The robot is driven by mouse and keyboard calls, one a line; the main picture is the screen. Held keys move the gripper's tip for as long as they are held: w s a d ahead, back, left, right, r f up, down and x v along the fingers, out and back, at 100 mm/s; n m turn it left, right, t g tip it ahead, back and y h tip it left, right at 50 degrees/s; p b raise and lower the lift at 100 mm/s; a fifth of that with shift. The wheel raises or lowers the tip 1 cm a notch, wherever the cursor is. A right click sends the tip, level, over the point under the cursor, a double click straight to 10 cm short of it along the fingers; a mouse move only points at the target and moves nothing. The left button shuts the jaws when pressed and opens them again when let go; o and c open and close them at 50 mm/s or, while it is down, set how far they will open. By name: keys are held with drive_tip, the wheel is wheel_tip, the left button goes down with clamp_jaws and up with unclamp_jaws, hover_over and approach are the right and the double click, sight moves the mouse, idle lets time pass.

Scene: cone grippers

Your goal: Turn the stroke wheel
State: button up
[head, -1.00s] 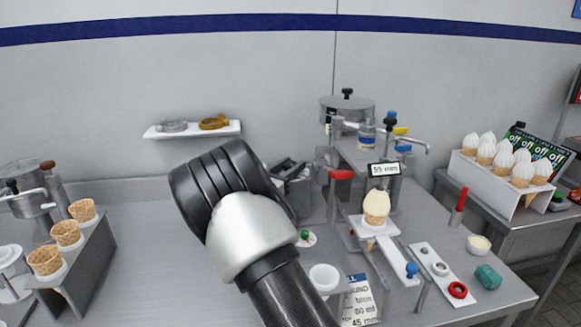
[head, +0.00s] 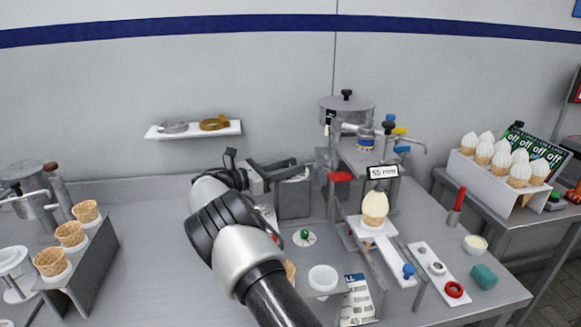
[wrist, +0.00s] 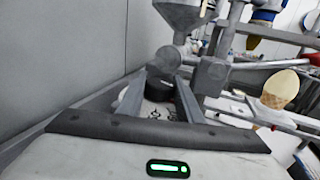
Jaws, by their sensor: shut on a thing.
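The filling machine (head: 350,150) stands on the steel table right of centre. Its display (head: 383,172) reads 55 mm. My gripper (head: 296,173) reaches the machine's left side, pointing right. In the wrist view, its two grey fingers (wrist: 160,97) are on either side of a dark round part (wrist: 160,88), which looks like the stroke wheel, and are shut on it. The wheel's far side is hidden, and I cannot make it out in the head view. A card (head: 357,300) at the front of the machine has a line ending in 45 mm.
A filled cone (head: 375,207) stands in the machine's holder, also in the wrist view (wrist: 280,89). Empty cones (head: 70,234) stand in a rack at left. Several filled cones (head: 503,164) stand at right.

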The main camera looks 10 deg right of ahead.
drive_tip(key=shift+m+g, duration=0.5)
drive_tip(key=shift+g, duration=0.3)
drive_tip(key=o, duration=1)
drive_tip(key=shift+o, duration=0.2)
